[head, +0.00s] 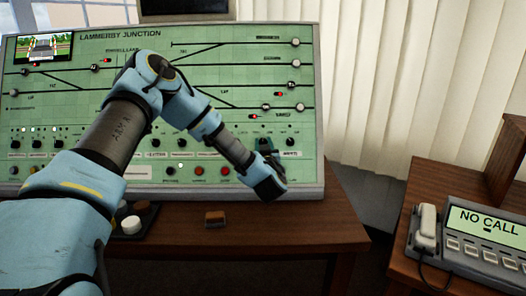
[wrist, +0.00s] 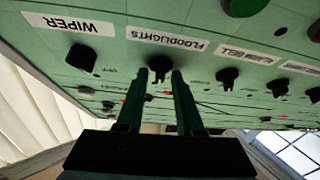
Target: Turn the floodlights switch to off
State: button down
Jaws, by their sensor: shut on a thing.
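The floodlights switch (wrist: 160,66) is a small black rotary knob on the green panel, under an upside-down FLOODLIGHTS label (wrist: 167,39) in the wrist view. My gripper (wrist: 160,78) has one finger on each side of this knob and is shut on it. Which way the knob points is hard to tell between the fingers. In the head view my gripper (head: 265,147) is at the lower right of the panel, and it and my wrist hide the knob.
The wiper knob (wrist: 82,57) and another black knob (wrist: 227,77) flank the switch closely. The control panel (head: 308,130) stands on a wooden desk (head: 320,228). A brown block (head: 215,217) lies in front. A telephone unit (head: 478,235) stands at right.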

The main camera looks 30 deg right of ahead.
jog(key=n+y+b, duration=0.1)
jog(key=n+y, duration=0.1)
jog(key=n, duration=0.2)
jog(key=n+y+b, duration=0.1)
jog(key=n+y, duration=0.1)
jog(key=n, duration=0.2)
jog(key=shift+d+y+b, duration=0.15)
jog(key=shift+y+b, duration=0.15)
jog(key=shift+y, duration=0.1)
jog(key=c, duration=0.9)
grip_release()
jog(key=s, duration=0.3)
jog(key=s+a+b, duration=0.1)
jog(key=s, duration=0.3)
jog(key=s+b, duration=0.1)
jog(key=s, duration=0.2)
jog(key=shift+s+a, duration=0.2)
jog(key=shift+s, duration=0.2)
